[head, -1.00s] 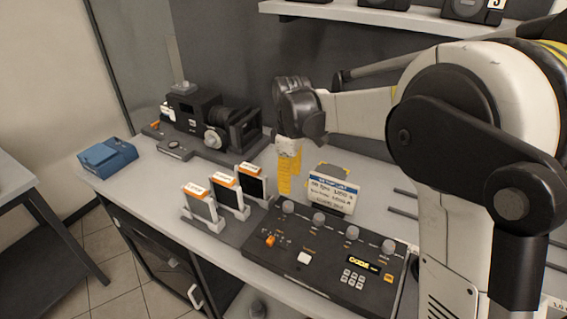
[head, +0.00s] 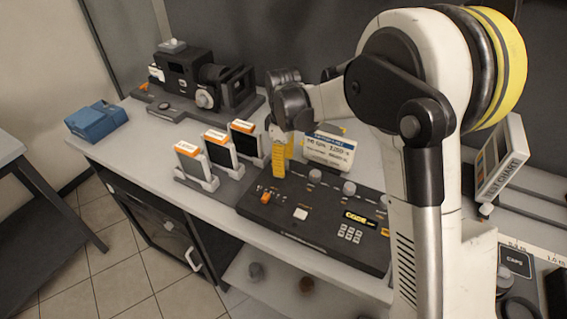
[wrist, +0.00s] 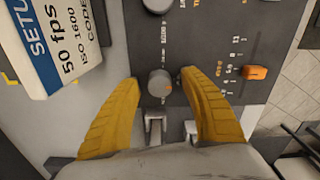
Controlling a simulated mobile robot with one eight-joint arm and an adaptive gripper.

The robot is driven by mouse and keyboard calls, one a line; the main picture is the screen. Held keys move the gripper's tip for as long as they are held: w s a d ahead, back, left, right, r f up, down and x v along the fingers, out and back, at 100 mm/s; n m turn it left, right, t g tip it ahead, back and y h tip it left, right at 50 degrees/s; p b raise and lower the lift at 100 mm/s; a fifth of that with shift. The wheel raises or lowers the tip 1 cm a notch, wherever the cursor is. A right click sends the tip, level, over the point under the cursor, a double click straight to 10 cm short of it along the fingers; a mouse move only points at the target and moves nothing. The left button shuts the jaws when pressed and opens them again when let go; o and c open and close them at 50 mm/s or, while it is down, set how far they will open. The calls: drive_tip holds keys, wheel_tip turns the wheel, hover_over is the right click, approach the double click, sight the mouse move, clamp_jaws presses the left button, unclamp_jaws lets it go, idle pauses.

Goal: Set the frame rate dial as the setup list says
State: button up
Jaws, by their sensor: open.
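The setup list is a white card with a blue header (head: 328,152) standing behind the dark control panel (head: 268,220). In the wrist view the card (wrist: 70,45) reads 50 fps, ISO 1600 and CODE, partly cut off. My gripper (head: 283,165) is over the panel's far left end. In the wrist view my gripper (wrist: 159,79) is open, its yellow fingers on either side of a round grey dial (wrist: 160,83), with gaps showing. I cannot read that dial's label, so I cannot tell whether it is the frame rate dial. The gripper hides it in the head view.
Two more grey dials (head: 315,176) (head: 349,188) stand along the panel's back edge. Several card holders (head: 221,152) stand to the left, close to my gripper.

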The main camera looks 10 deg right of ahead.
clamp_jaws()
drive_tip(key=shift+m, duration=0.3)
drive_tip(key=m, duration=0.3)
drive_tip(key=shift+m+p, duration=0.3)
drive_tip(key=shift+p, duration=0.1)
drive_tip(key=m, duration=0.3)
drive_tip(key=shift+m+p, duration=0.3)
drive_tip(key=m, duration=0.4)
drive_tip(key=shift+m+p, duration=0.35)
drive_tip(key=shift+m, duration=1.75)
